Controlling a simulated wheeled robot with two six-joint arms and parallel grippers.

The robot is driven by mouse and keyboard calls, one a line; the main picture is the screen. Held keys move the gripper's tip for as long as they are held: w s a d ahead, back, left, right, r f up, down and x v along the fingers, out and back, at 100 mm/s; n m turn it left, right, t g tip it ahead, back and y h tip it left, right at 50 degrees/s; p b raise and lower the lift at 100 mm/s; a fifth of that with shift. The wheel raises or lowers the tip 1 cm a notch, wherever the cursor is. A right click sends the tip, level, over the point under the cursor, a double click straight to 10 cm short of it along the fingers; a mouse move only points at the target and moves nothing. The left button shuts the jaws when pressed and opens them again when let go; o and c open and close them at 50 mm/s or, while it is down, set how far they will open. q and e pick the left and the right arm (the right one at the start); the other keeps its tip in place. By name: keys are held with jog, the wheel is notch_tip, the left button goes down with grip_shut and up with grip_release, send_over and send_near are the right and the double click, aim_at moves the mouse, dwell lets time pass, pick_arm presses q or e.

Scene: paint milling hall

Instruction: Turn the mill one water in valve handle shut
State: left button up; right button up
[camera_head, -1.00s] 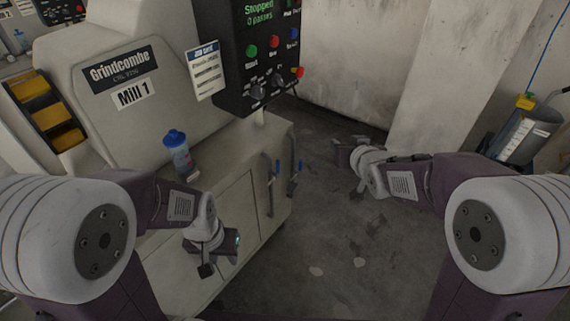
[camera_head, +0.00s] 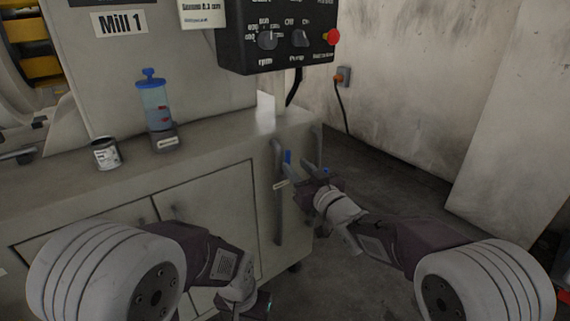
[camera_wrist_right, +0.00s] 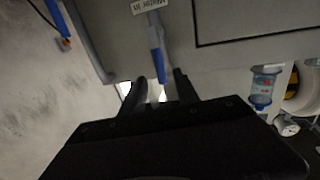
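The blue valve handle (camera_head: 287,157) stands upright along a grey pipe (camera_head: 279,220) on the front of the Mill 1 cabinet. A small white label (camera_head: 280,185) sits on that pipe, too small to read surely. My right gripper (camera_head: 300,178) is close in front of the handle. In the right wrist view the same blue handle (camera_wrist_right: 157,42) runs down towards my right gripper (camera_wrist_right: 160,92). The two dark fingers are apart, with the handle's end about between them; I cannot tell if they touch it. My left gripper (camera_head: 255,303) is low at the bottom edge, its fingers unclear.
A second pipe with a blue handle (camera_head: 325,170) is just right, partly behind my right gripper; it also shows in the wrist view (camera_wrist_right: 53,15). The control box (camera_head: 285,50) hangs above. Floor at right is clear.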

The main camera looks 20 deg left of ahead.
jog(key=b+x, duration=0.2)
jog(key=x, duration=0.7)
grip_shut()
dwell(1.2)
